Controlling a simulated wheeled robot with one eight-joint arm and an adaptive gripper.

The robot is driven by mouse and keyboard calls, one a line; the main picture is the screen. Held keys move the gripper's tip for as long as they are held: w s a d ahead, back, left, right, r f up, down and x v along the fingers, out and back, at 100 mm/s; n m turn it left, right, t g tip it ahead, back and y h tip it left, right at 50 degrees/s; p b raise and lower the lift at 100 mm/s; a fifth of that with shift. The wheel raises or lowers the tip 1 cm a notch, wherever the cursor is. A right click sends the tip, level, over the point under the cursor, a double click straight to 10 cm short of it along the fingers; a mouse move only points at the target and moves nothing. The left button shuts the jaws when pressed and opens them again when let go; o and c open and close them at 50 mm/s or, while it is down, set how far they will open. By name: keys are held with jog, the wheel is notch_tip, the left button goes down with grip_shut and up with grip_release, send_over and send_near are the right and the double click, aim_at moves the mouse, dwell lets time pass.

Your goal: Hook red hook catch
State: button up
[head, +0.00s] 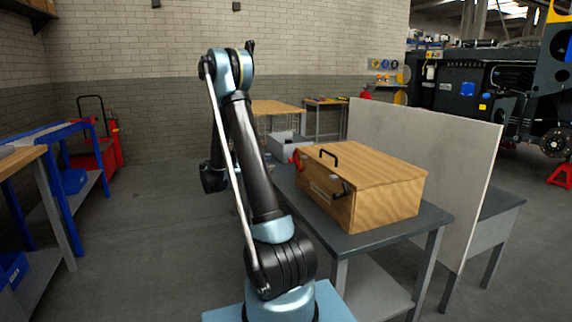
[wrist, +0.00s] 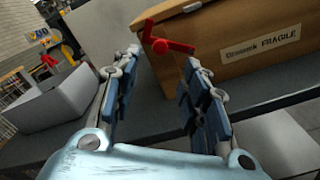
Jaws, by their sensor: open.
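The red hook catch (wrist: 160,44) shows in the wrist view on the wooden box (wrist: 221,48), near the left end of its labelled front. It lies just beyond the fingertips, between them in the picture. My gripper (wrist: 162,61) is open, with nothing between its fingers. I cannot tell the exact gap to the catch, but no contact shows. In the head view the red catch (head: 296,159) is small at the left end of the box (head: 385,202). The lid is down. My gripper is hidden behind my arm there.
The box stands on a dark table (head: 398,228). A black catch (head: 343,189) and a black lid handle (head: 329,154) are on the box. A grey bin (wrist: 62,100) stands left of the box. A pale panel (head: 430,140) stands behind it.

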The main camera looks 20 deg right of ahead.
aim_at(289, 161)
jog(key=d, duration=1)
jog(key=shift+w, duration=0.15)
grip_shut()
